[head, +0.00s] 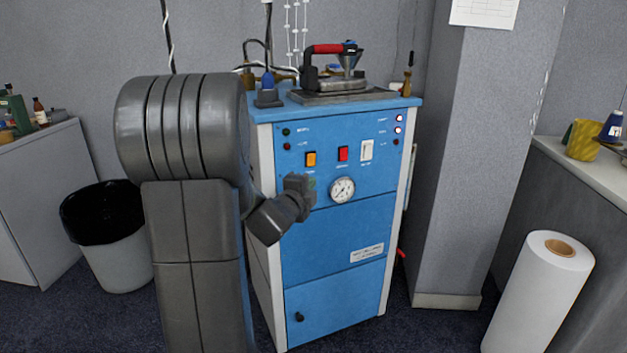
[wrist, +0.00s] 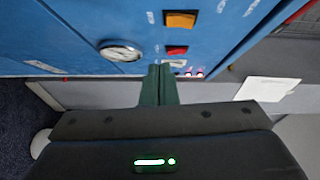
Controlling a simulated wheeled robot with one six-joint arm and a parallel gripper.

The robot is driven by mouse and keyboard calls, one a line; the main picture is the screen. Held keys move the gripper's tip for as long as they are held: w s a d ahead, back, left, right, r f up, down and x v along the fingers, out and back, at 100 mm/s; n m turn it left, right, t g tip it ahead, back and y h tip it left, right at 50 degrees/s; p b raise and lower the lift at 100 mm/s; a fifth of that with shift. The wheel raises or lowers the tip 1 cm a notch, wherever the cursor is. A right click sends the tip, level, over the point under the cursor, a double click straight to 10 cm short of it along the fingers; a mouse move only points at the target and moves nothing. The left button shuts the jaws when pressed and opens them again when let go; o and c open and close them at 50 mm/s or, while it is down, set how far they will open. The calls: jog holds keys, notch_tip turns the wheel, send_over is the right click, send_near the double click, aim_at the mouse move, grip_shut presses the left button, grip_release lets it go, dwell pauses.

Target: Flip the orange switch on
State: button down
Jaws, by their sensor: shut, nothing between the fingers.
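The orange switch (head: 311,159) is on the upper front panel of a blue cabinet (head: 335,231), left of a red switch (head: 343,153) and a white switch (head: 366,150). It also shows at the top of the wrist view (wrist: 181,19), with the red switch (wrist: 177,50) below it in that picture. My gripper (head: 311,184) appears just below the orange switch in the head view, left of the round gauge (head: 342,190). In the wrist view its dark green fingers (wrist: 161,72) are together and empty, apart from the orange switch. I cannot tell the switch's rocker position.
A bin with a black liner (head: 119,260) stands at the left. A grey pillar (head: 457,150) is right of the cabinet, and a large white roll (head: 536,295) stands at the lower right.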

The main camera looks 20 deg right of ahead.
jog(key=v, duration=0.5)
jog(key=shift+s+a+f, duration=0.25)
jog(key=shift+s+a, duration=0.05)
